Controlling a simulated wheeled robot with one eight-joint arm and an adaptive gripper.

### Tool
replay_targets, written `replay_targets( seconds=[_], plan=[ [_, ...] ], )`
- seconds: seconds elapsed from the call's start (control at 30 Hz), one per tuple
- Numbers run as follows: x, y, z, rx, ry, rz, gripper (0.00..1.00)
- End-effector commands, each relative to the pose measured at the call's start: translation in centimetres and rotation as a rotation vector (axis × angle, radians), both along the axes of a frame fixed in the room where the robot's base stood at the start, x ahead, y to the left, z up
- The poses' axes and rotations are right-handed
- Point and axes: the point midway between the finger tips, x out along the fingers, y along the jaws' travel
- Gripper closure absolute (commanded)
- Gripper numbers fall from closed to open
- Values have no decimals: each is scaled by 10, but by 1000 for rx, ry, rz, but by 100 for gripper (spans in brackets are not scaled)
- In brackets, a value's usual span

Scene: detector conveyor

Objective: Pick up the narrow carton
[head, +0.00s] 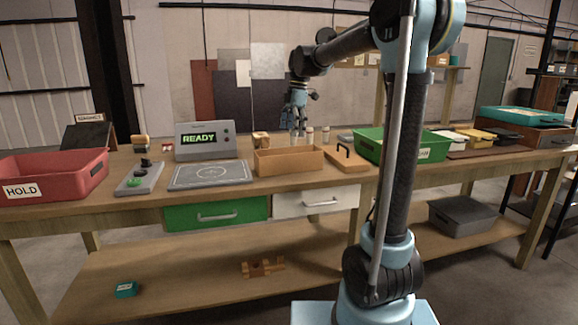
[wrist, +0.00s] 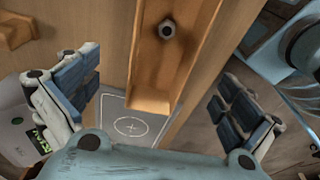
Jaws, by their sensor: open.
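A long, narrow, open-topped tan box (head: 289,161) stands on the bench near its front edge. It also shows in the wrist view (wrist: 150,88), with a grey hex nut (wrist: 167,30) inside. I cannot tell for sure whether this box is the narrow carton; no other thing is clearly one. My gripper (head: 297,118) hangs pointing down above the bench, near the box. In the wrist view its fingers (wrist: 157,84) are spread wide, one on each side of the box in the picture, with nothing between them that they grip.
Small bottles (head: 310,136) stand behind the box. A grey pad (head: 210,175) and the READY console (head: 205,141) are to its left. A tan board with a black handle (head: 346,157) and a green bin (head: 403,147) are to its right. A red HOLD bin (head: 53,176) is far left.

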Motion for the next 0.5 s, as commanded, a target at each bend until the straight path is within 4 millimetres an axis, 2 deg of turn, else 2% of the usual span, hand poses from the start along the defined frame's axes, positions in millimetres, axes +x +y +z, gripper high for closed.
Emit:
replay_targets(
  seconds=[0.13,0.5],
  plan=[
    [-1,3,-22,0,0,1,0],
    [-5,7,-50,0,0,0,0]
  ],
)
